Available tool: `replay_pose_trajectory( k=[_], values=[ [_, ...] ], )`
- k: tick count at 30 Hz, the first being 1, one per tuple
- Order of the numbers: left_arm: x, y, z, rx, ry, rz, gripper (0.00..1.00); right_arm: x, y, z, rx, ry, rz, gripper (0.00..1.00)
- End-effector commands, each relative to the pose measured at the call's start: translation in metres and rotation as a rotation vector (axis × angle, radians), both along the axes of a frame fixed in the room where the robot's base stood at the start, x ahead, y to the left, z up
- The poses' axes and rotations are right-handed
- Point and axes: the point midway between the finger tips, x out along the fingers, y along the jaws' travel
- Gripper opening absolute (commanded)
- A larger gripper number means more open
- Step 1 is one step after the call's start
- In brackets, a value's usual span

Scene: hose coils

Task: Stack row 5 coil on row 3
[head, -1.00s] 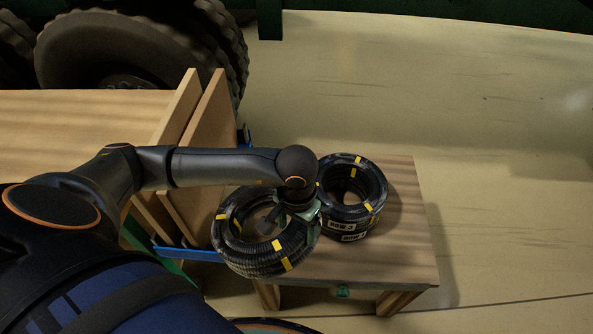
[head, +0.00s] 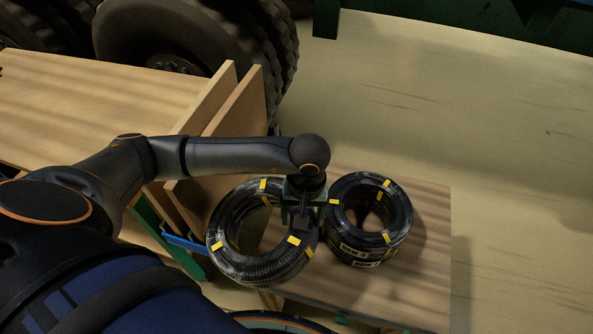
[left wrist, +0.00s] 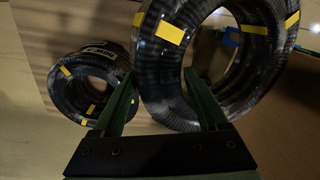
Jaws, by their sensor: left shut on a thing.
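The held black hose coil with yellow tape bands (head: 229,214) is at the left of the small table in the head view. My left gripper (head: 303,222) is shut on the right side of its ring. In the left wrist view the ring (left wrist: 158,82) passes between the green fingers (left wrist: 165,105). No row label shows on this coil. The coil labelled ROW 3 (head: 401,212) lies flat on top of another labelled coil (head: 385,256), just right of the held coil. The stack also shows in the left wrist view (left wrist: 70,95). My right gripper is not in view.
The small wooden table (head: 430,270) has bare room right of the stack. Upright wooden boards (head: 222,130) and a larger wooden surface (head: 80,95) stand on the left. A large tyre (head: 190,40) is behind. Open floor (head: 480,110) lies to the right.

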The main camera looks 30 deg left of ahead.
Motion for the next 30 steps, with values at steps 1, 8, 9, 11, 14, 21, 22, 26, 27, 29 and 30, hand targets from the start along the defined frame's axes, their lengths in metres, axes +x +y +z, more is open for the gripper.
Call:
replay_pose_trajectory(
  k=[1, 8, 9, 11, 14, 21, 22, 26, 27, 29, 30],
  values=[
    [0.004, -0.002, 0.000, 0.005, 0.000, 0.075, 0.00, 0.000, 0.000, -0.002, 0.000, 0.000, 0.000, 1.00],
    [0.018, -0.006, -0.006, 0.026, 0.024, 0.463, 0.00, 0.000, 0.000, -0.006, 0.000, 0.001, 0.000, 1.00],
    [0.021, -0.007, -0.007, 0.029, 0.029, 0.533, 0.00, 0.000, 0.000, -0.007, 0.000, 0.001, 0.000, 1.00],
    [0.025, -0.009, -0.008, 0.032, 0.036, 0.637, 0.00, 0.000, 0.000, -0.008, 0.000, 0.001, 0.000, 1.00],
    [0.031, -0.010, -0.010, 0.036, 0.051, 0.817, 0.00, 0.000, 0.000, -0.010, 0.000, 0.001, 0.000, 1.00],
    [0.047, -0.016, -0.015, 0.036, 0.096, 1.251, 0.00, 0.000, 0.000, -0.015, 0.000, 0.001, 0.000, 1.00],
    [0.049, -0.016, -0.015, 0.036, 0.102, 1.308, 0.00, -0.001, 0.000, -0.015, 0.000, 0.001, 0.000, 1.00],
    [0.059, -0.018, -0.017, 0.028, 0.128, 1.545, 0.00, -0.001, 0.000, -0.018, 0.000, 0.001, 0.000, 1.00],
    [0.061, -0.019, -0.018, 0.024, 0.137, 1.617, 0.00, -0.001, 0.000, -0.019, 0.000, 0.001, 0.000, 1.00],
    [0.065, -0.020, -0.019, 0.018, 0.151, 1.725, 0.00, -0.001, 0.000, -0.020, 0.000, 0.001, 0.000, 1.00],
    [0.068, -0.021, -0.020, 0.013, 0.159, 1.797, 0.00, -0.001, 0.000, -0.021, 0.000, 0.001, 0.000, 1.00]
  ],
)
